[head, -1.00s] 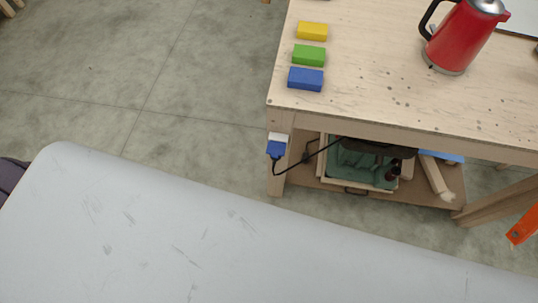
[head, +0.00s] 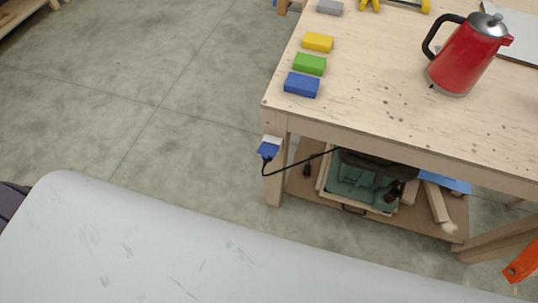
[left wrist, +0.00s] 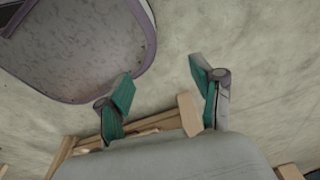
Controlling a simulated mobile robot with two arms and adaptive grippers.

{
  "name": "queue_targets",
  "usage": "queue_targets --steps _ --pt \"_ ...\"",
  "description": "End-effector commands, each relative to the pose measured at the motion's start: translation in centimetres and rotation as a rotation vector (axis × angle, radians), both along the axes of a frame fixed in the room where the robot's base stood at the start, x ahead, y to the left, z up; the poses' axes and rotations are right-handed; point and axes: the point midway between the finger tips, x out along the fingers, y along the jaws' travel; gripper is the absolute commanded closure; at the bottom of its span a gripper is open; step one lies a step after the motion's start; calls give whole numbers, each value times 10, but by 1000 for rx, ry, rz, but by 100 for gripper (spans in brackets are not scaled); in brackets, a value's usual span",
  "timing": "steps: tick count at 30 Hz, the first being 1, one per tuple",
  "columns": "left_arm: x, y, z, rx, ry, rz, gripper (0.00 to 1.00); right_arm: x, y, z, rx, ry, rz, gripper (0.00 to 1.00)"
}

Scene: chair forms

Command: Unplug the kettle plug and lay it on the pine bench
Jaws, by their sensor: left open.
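The blue kettle plug (head: 267,151) sits at a white socket (head: 272,140) on the near left leg of the pine bench (head: 390,118). It appears plugged in. A black cord (head: 300,164) runs from it to the right under the bench top. The red kettle (head: 466,58) stands upright on the bench, with a black handle and steel lid. My left gripper (left wrist: 161,74) shows only in the left wrist view. Its teal-padded fingers are wide apart with nothing between them. The plug cannot be made out in that view. My right gripper is in neither view.
Blue (head: 302,85), green (head: 309,64), yellow (head: 318,42) and grey (head: 330,7) blocks line the bench's left edge. A tray with green cloth (head: 362,185) is on the lower shelf. An orange object (head: 522,262) is at right. Floor left of the bench is clear.

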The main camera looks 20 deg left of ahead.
Motion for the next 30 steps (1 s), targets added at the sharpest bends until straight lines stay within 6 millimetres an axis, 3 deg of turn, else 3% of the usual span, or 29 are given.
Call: queue_targets --steps 1,3,8,11,12,16,19,24,27,30 --pt "20 -12 -14 -18 -48 -1 33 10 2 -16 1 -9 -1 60" --pt "54 -29 -22 -43 -132 -3 33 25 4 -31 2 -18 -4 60" --pt "154 -73 -18 -114 -395 4 33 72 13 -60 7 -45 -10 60" --pt "216 -94 4 -152 -585 17 33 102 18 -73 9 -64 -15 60" --pt "240 -99 18 -165 -668 24 33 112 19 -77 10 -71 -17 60" --pt "302 -105 77 -196 -941 60 33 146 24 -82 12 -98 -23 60" --pt "327 -99 129 -202 -1123 89 33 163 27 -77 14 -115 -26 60" --pt "339 -83 198 -194 -1332 127 33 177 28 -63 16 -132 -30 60" --pt "339 -77 220 -189 -1392 138 33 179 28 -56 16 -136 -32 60" --pt "339 -74 231 -188 -1413 141 33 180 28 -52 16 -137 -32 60"
